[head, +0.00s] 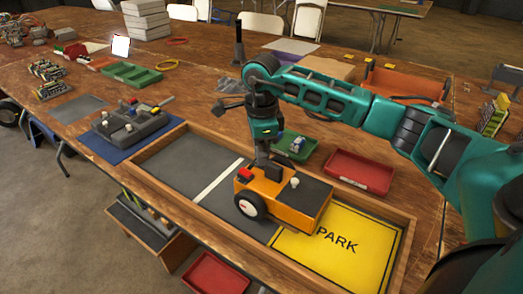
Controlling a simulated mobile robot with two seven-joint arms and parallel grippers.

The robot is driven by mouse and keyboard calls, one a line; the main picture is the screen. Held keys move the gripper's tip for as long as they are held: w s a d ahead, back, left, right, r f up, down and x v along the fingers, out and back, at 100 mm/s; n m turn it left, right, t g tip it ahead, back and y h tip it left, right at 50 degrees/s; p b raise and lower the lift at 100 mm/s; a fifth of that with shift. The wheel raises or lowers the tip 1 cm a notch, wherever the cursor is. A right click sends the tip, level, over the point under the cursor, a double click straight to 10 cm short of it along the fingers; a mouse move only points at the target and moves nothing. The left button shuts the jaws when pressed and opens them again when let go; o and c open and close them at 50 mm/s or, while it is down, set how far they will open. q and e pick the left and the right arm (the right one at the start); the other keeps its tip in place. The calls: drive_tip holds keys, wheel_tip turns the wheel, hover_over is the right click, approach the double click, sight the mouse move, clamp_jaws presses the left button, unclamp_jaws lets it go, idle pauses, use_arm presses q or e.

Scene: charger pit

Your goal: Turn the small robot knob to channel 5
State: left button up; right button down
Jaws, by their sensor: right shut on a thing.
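The small robot (290,208) is an orange wheeled box with a dark top and black wheels. It stands in a wooden-framed pit, at the left edge of the yellow PARK pad (345,246). My right gripper (262,162) points down onto the back left part of its top and is shut on the knob there. The fingers hide the knob, so its channel setting cannot be read. A pale round cap (294,182) and a red block (245,173) show on the robot's top, apart from the fingers. My left gripper is not in view.
The pit has a low wooden rim (408,235) and a white line (217,180) across its grey floor. Behind it are a green tray (297,147) and a red tray (360,172). A grey console (130,124) on a blue mat stands to the left.

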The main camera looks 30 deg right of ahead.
drive_tip(key=shift+r+m+p, duration=0.1)
drive_tip(key=shift+m+p, duration=0.2)
drive_tip(key=shift+m, duration=0.7)
drive_tip(key=m, duration=0.2)
drive_tip(key=shift+m+p, duration=0.3)
drive_tip(key=shift+p, duration=0.05)
drive_tip(key=m, duration=0.2)
drive_tip(key=shift+m+p, duration=0.3)
drive_tip(key=shift+p, duration=0.1)
drive_tip(key=shift+m, duration=0.8)
drive_tip(key=shift+m+p, duration=0.4)
drive_tip(key=shift+m, duration=0.3)
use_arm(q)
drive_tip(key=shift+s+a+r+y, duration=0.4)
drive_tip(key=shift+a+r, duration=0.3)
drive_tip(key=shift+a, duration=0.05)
use_arm(e)
drive_tip(key=shift+m, duration=0.7)
